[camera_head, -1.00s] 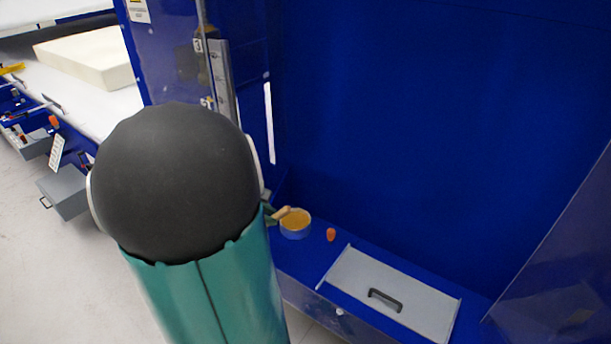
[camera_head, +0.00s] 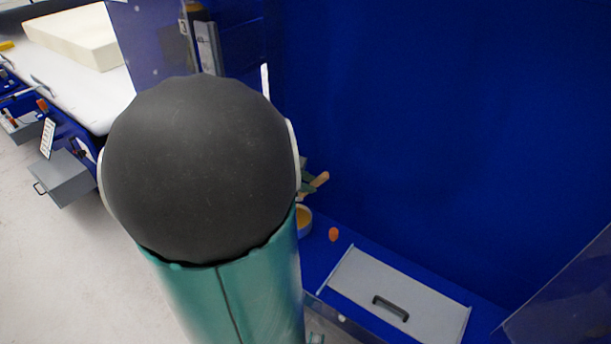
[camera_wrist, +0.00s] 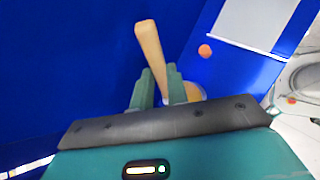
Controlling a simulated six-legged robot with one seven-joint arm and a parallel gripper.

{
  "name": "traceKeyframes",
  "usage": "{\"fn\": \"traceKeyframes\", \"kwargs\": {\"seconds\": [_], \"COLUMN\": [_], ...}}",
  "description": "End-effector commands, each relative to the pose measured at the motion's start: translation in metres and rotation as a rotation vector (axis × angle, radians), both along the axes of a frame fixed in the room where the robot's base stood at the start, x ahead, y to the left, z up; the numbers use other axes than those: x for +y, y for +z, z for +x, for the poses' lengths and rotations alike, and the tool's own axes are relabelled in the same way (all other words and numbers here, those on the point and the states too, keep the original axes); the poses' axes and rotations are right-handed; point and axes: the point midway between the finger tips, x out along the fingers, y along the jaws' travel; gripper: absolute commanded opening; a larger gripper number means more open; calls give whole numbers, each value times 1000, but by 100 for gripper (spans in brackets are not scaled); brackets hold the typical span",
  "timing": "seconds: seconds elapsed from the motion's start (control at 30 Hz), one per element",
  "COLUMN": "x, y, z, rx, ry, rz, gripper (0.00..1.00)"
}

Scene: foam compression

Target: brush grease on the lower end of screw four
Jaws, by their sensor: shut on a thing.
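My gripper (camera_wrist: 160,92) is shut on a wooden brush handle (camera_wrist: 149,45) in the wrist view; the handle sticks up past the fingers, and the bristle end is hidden. In the head view the handle (camera_head: 320,180) and part of my gripper (camera_head: 308,181) show just right of my dark arm joint. The grease tub (camera_head: 304,221) sits on the blue shelf below them, partly covered by my arm. It also shows behind the fingers in the wrist view (camera_wrist: 194,92).
An orange knob (camera_head: 334,234) stands on the blue shelf right of the tub. A grey lid (camera_head: 390,295) with a black handle lies further right. A blue wall (camera_head: 430,110) rises behind. A foam block (camera_head: 75,38) lies on the white table at the left.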

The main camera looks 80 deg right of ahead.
Motion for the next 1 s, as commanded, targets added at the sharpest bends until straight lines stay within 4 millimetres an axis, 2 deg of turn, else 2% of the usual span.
{"fn": "traceKeyframes", "kwargs": {"seconds": [0.43,1.0], "x": [0,-3], "y": [-43,-48], "z": [0,1], "rx": [1,-1], "ry": [-2,-1], "rz": [3,0], "gripper": [0,0]}}
